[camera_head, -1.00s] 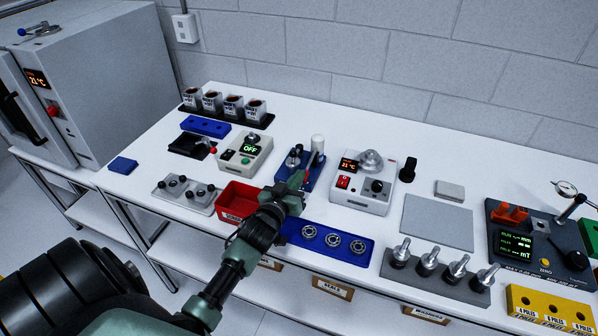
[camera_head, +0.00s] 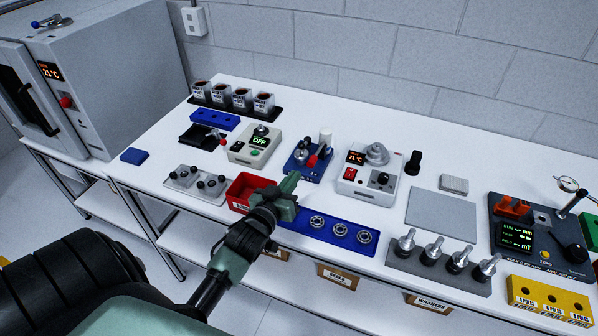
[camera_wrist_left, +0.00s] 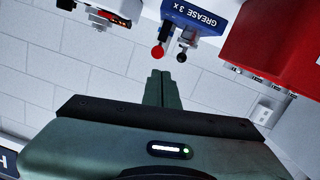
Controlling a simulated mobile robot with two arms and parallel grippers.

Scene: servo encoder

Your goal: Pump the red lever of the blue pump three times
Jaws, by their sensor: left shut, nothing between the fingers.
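The blue pump (camera_head: 300,176) stands on the white bench, with a white cylinder and metal fittings on top. Its red lever (camera_head: 312,161) ends in a red ball and points toward the bench front. In the left wrist view the pump's blue face (camera_wrist_left: 205,18) reads "GREASE 3 x" upside down. The red ball (camera_wrist_left: 158,52) and a dark knob (camera_wrist_left: 182,57) show below it. My left gripper (camera_head: 292,182) is shut and empty, in front of the pump. In the wrist view its fingertips (camera_wrist_left: 162,74) are near the red ball, with a visible gap. My right gripper is out of view.
A red bin (camera_head: 242,189) and a blue tray of bearings (camera_head: 293,224) lie near my left gripper. A grey box with an OFF display (camera_head: 254,147) is left of the pump; a heater-like unit (camera_head: 370,178) is right.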

